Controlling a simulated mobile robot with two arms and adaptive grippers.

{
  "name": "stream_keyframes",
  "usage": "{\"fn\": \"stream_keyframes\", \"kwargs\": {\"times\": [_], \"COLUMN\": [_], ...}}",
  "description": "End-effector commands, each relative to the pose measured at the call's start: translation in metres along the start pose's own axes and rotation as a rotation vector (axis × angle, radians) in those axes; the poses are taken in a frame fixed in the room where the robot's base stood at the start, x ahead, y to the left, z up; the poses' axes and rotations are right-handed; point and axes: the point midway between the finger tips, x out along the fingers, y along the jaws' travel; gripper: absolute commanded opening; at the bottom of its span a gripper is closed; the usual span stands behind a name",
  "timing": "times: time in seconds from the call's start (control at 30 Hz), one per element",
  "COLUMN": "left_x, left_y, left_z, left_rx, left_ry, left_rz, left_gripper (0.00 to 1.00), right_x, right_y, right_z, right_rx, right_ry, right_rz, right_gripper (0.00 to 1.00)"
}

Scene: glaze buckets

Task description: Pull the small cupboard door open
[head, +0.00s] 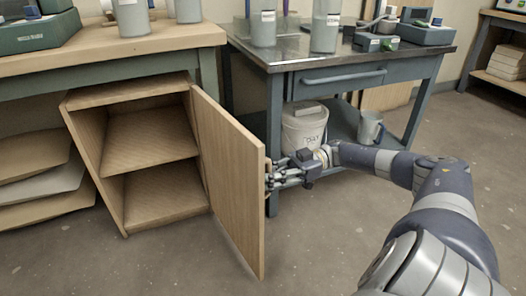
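The small wooden cupboard (118,98) stands on the floor at the left, partly beneath the wooden bench. Its door (228,180) is swung wide open on the right side, with its inner face toward me. One shelf (150,150) shows inside, and both compartments look empty. My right gripper (275,176) is at the door's free edge, on its outer side. My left gripper is not in view.
A metal-topped table (300,48) with a drawer stands behind my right gripper. A white bucket (303,130) and a metal jug (369,128) are on its lower shelf. Stacked boards (40,180) lie left of the cupboard. The floor (150,265) in front is clear.

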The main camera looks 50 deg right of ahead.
Motion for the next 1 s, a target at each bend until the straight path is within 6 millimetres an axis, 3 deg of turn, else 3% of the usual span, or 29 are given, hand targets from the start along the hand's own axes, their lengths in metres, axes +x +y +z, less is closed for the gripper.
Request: {"fn": "stream_keyframes", "kwargs": {"times": [0.33, 0.4, 0.43, 0.77, 1.0], "left_x": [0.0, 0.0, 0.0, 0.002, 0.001], "left_y": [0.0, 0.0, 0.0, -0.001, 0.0], "left_z": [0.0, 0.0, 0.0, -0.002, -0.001], "left_rx": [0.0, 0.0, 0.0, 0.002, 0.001], "left_ry": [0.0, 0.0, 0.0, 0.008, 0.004], "left_rz": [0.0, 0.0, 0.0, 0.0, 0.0], "left_gripper": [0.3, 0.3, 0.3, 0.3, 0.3], "right_x": [0.0, 0.0, 0.0, -0.001, -0.025], "right_y": [-0.002, -0.002, -0.002, -0.001, 0.0], "right_z": [0.002, 0.002, 0.002, 0.001, 0.001], "right_rx": [0.004, 0.004, 0.004, 0.001, 0.002], "right_ry": [0.0, -0.001, -0.001, 0.0, -0.002], "right_rz": [-0.007, -0.007, -0.007, -0.002, 0.002], "right_gripper": [0.0, 0.2, 0.21, 0.21, 0.21]}}
